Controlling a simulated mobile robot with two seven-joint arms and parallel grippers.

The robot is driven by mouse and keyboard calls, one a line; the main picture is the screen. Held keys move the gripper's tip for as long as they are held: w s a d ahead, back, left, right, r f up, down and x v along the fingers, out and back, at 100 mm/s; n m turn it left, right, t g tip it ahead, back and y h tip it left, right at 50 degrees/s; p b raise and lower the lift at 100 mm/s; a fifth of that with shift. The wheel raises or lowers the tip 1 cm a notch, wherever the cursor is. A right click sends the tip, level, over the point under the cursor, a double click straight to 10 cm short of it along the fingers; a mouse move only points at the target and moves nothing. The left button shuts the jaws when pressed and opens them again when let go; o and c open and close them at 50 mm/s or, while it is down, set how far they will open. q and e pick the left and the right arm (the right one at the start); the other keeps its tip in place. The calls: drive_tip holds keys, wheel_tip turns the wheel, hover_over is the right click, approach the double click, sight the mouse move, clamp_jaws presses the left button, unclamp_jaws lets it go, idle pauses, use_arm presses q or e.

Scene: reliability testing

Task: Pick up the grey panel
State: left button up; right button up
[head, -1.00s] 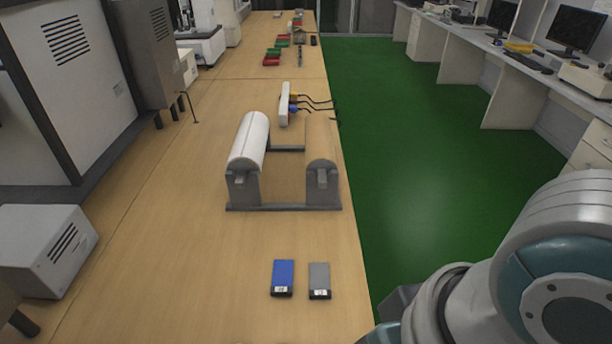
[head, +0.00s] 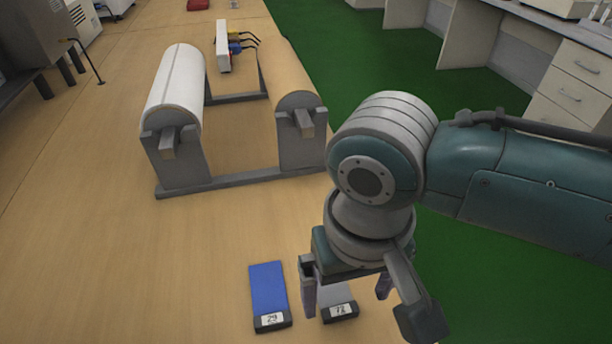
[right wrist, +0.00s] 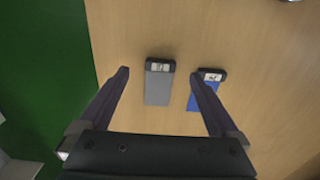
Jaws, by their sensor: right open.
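The grey panel (head: 338,301) lies flat on the wooden table near its right edge, with a black end and a white label reading 72. My right gripper (head: 345,290) is above it, pointing down, and hides part of it in the head view. In the right wrist view the grey panel (right wrist: 158,86) lies between the two open fingers (right wrist: 160,78), below them and apart from them. A blue panel (head: 268,292) with a label reading 29 lies just left of the grey one. It also shows in the right wrist view (right wrist: 205,97), partly behind one finger. My left gripper is not in view.
A grey stand (head: 235,181) with a white roll (head: 176,90) and a tan roll (head: 300,72) stands farther back. The table (head: 120,270) is clear left of the panels; green floor lies to the right.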

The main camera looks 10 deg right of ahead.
sight(341, 309)
drive_tip(key=f, duration=0.1)
drive_tip(key=f+b, duration=0.1)
drive_tip(key=f, duration=0.1)
drive_tip(key=f+b, duration=0.1)
drive_tip(key=f, duration=0.1)
drive_tip(key=shift+w, duration=0.3)
drive_tip(key=shift+c, duration=1.2)
drive_tip(key=c, duration=1.2)
